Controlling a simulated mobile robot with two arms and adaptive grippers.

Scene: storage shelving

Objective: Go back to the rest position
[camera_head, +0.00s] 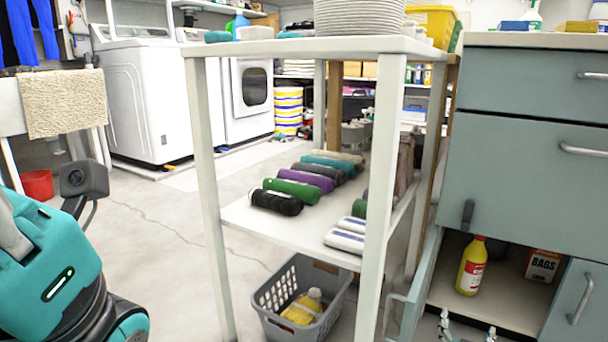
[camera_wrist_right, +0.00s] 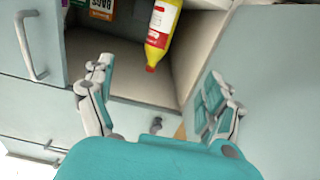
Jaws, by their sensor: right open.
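My right gripper (camera_head: 465,328) shows at the bottom right of the head view, its fingertips just in front of the open lower cabinet (camera_head: 490,300). In the right wrist view the right gripper (camera_wrist_right: 160,72) is open, its two fingers wide apart with nothing between them. A yellow bottle (camera_head: 471,268) with a red and white label stands inside the cabinet, beyond the fingers and apart from them; it also shows in the right wrist view (camera_wrist_right: 162,30). My left arm shows at the left of the head view, but its gripper is out of view.
An open cabinet door (camera_head: 420,285) stands left of the opening, and another door (camera_head: 580,305) is at the right. A BAGS box (camera_head: 541,265) sits inside. A white shelf unit (camera_head: 290,225) with rolled items stands in the middle, a grey basket (camera_head: 268,297) under it.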

